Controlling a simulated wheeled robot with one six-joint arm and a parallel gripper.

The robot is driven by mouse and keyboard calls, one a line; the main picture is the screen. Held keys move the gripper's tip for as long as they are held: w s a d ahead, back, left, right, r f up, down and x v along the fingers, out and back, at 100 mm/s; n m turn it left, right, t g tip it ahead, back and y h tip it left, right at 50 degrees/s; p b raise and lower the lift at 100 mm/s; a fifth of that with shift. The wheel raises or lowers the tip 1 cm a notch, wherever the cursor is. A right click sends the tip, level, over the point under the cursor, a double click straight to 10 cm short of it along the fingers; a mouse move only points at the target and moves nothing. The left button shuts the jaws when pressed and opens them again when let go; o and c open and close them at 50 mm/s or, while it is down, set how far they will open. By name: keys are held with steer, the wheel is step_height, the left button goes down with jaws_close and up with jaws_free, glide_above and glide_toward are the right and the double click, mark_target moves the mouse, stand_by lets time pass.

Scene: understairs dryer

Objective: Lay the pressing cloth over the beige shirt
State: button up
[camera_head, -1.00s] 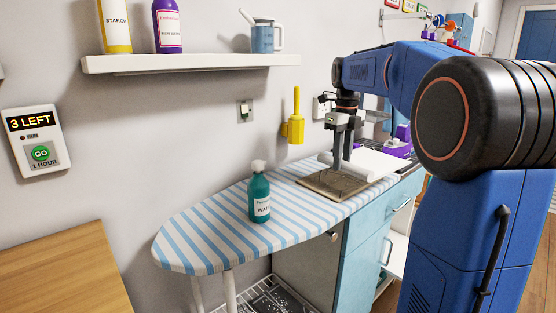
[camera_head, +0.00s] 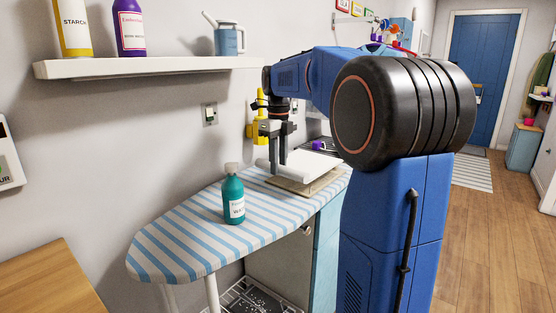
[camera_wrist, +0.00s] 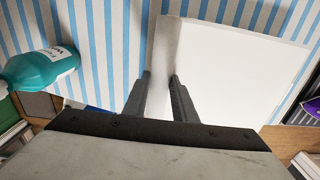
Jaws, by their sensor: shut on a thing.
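My gripper (camera_head: 278,172) is shut on the grey-white rolled edge of the white pressing cloth (camera_head: 312,166). In the wrist view my gripper (camera_wrist: 160,84) has this rolled strip between its fingers, and the flat white cloth (camera_wrist: 240,72) spreads to the right. The beige shirt (camera_head: 292,186) lies folded on the striped ironing board (camera_head: 200,232). In the head view the cloth covers most of it, and a beige strip shows along the front edge. I cannot tell whether cloth and shirt touch everywhere. The shirt does not show in the wrist view.
A teal water bottle (camera_head: 233,196) stands upright on the board, left of my gripper. A yellow holder (camera_head: 255,130) hangs on the wall behind. A shelf (camera_head: 150,68) with bottles and a watering can (camera_head: 228,38) is above. The board's rounded left end is clear.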

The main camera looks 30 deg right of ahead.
steer(key=shift+f, duration=2.45)
steer(key=o, duration=1.1)
steer(key=shift+r, duration=0.15)
step_height(320, 180, up, 12)
steer(key=shift+f, duration=0.15)
